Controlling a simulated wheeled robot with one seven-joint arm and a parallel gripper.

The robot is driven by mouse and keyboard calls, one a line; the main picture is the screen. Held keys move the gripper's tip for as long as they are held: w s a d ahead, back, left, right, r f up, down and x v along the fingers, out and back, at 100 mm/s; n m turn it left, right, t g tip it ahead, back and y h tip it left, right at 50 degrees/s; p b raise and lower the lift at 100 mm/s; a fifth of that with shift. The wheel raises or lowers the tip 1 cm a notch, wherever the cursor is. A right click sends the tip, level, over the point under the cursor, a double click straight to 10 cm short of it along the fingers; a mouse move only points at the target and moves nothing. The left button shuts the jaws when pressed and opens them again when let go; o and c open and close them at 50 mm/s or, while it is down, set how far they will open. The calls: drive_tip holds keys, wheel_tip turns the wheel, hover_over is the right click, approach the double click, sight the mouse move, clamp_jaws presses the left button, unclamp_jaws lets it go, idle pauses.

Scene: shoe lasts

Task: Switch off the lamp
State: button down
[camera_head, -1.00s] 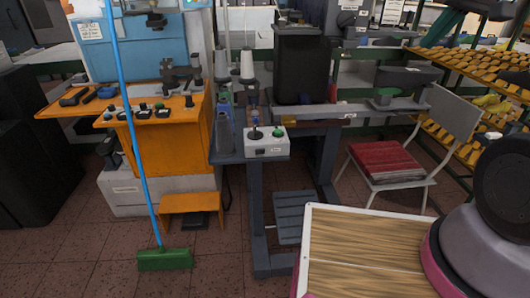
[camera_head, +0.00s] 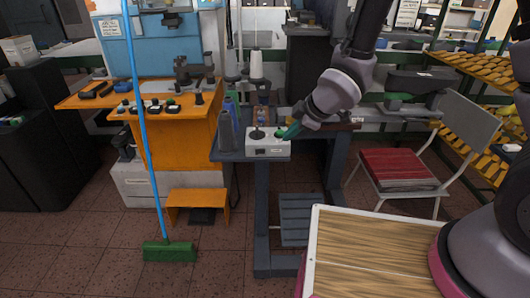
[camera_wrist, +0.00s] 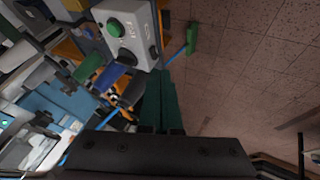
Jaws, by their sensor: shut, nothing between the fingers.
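A white switch box (camera_head: 268,149) with a green button (camera_head: 279,134) and a black knob (camera_head: 256,133) sits on the front of a dark machine table. In the wrist view the box (camera_wrist: 141,38) and green button (camera_wrist: 115,28) are at the top. The fingers also show in the wrist view (camera_wrist: 160,75). I cannot make out a lit lamp in either view.
An orange bench (camera_head: 180,140) with tools and a blue broom (camera_head: 140,120) with a green head stand to the left. A wooden-topped surface (camera_head: 370,250) is in front. Bottles (camera_head: 228,125) stand just left of the box.

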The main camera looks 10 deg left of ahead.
sight(263, 151)
drive_tip(key=shift+n+g+y, duration=0.3)
drive_tip(key=shift+n+g, duration=0.1)
drive_tip(key=shift+n, duration=0.5)
drive_tip(key=s+a+f, duration=0.2)
drive_tip(key=shift+s+f, duration=0.25)
drive_tip(key=shift+f, duration=0.05)
drive_tip(key=w+a+f, duration=0.4)
drive_tip(key=f, duration=0.1)
drive_tip(key=w+a+f, duration=0.2)
drive_tip(key=f, duration=0.1)
drive_tip(key=shift+a, duration=0.2)
drive_tip(key=shift+w+a, duration=0.15)
drive_tip(key=shift+w, duration=0.15)
